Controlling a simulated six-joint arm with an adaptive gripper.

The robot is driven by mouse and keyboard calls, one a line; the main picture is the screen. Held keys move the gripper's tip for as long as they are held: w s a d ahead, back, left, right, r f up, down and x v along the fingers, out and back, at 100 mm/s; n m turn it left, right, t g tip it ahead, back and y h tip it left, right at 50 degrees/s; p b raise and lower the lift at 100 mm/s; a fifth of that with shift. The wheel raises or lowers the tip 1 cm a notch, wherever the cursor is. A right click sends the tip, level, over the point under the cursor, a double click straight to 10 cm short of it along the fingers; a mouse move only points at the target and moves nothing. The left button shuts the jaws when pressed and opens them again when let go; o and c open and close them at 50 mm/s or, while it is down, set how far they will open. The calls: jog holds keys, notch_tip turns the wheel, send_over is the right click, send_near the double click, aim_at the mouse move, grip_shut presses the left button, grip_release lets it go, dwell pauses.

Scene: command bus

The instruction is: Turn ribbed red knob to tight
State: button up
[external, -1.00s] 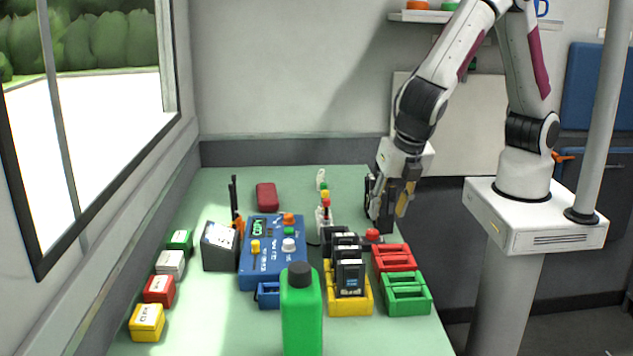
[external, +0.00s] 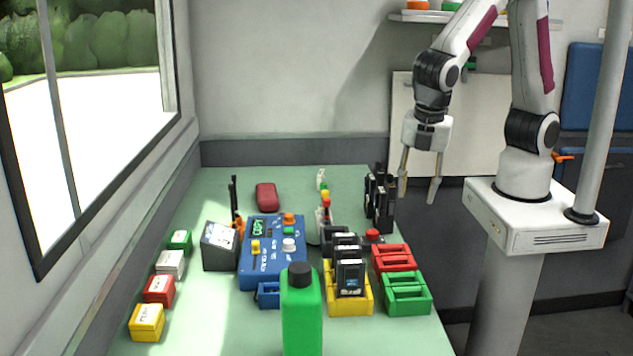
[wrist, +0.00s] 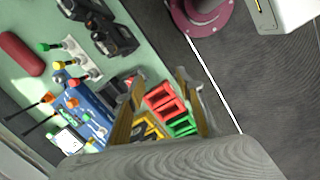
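A small round red knob (external: 372,236) stands on the bench, just behind the red crate; its ribbing is too small to make out. Another red knob-like piece (external: 326,197) is in a row with yellow and green ones on a white strip. A red piece (wrist: 75,83) in that row also shows in the wrist view. I cannot tell which is the ribbed one. My gripper (external: 419,196) is open and empty, fingers pointing down, beyond the bench's right edge and apart from both. Its spread fingers also show in the wrist view (wrist: 159,78).
Black radios (external: 380,203) stand at the bench's back right. A blue console (external: 262,268), yellow crate (external: 364,301), red crate (external: 396,258), green crate (external: 406,294) and green bottle (external: 302,317) crowd the front. A red case (external: 266,196) lies at the back, with clear bench around it.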

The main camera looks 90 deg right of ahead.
jog(key=s+d+r+m+t+y, duration=0.3)
jog(key=s+d+r+m, duration=0.5)
jog(key=r, duration=0.4)
jog(key=shift+s+d+r+m+t, duration=0.15)
jog(key=shift+d+r+m+t, duration=0.2)
jog(key=shift+d+m+t, duration=0.7)
dwell(0.9)
jog(key=shift+a+m+g, duration=0.15)
jog(key=shift+m+g, duration=0.1)
jog(key=shift+g, duration=0.1)
jog(key=w+a+f+n+g+y, duration=0.1)
jog(key=w+a+f+n+g, duration=0.1)
jog(key=w+f+n, duration=0.4)
jog(key=w+a+f+n+g+y, duration=0.1)
jog(key=w+a+f+n+y, duration=0.1)
jog(key=w+f+n, duration=0.5)
jog(key=w+f, duration=0.2)
jog(key=w, duration=0.2)
jog(key=shift+a+f+g+y, duration=0.2)
jog(key=shift+g+y, duration=0.1)
jog(key=shift+g, duration=0.1)
